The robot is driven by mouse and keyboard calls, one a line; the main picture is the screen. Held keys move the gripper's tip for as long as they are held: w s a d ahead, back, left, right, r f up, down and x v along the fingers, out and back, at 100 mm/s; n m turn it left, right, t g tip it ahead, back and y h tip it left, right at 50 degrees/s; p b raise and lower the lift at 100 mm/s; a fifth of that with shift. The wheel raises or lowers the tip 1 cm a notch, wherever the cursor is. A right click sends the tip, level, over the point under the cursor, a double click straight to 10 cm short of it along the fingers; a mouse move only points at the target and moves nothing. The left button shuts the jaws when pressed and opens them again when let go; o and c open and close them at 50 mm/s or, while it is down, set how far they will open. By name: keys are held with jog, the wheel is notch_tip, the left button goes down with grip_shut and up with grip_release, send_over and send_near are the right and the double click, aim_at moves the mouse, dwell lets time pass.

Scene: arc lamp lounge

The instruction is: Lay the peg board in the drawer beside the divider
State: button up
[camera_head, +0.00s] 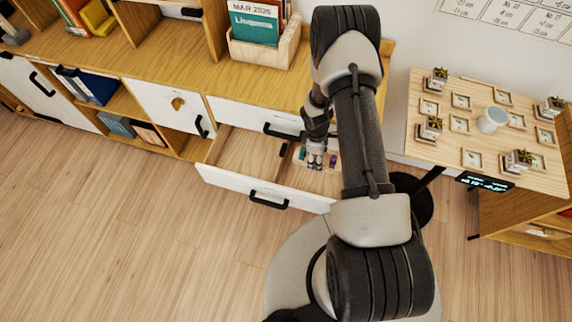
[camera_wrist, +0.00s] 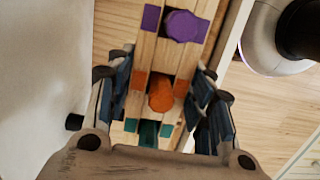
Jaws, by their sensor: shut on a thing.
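The peg board (camera_wrist: 146,50) is a narrow wooden piece with a purple peg, an orange peg and a teal peg, each between squares of its colour. My gripper (camera_wrist: 163,88) is shut on it across the middle. In the head view, my gripper (camera_head: 315,164) is over the right part of the open drawer (camera_head: 270,200), and the board's teal end (camera_head: 303,153) and purple end show on either side of it. A dark-ended divider (camera_head: 283,149) stands left of the board. I cannot tell whether the board touches the drawer floor.
The drawer's left part (camera_head: 245,152) is empty. My arm hides the drawer's right end.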

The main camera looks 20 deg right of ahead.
aim_at(313, 185)
notch_tip(313, 185, down, 20)
jog(key=b, duration=0.7)
jog(key=shift+f, duration=0.15)
jog(key=shift+f, duration=0.1)
jog(key=o, duration=1.3)
jog(key=r+p, duration=0.1)
jog(key=r, duration=0.3)
jog(key=r+p, duration=0.1)
jog(key=r, duration=0.3)
jog(key=a+r+p, duration=0.1)
jog(key=r+p, duration=0.1)
jog(key=r, duration=0.2)
jog(key=shift+w+a, duration=0.1)
jog(key=shift+w, duration=0.25)
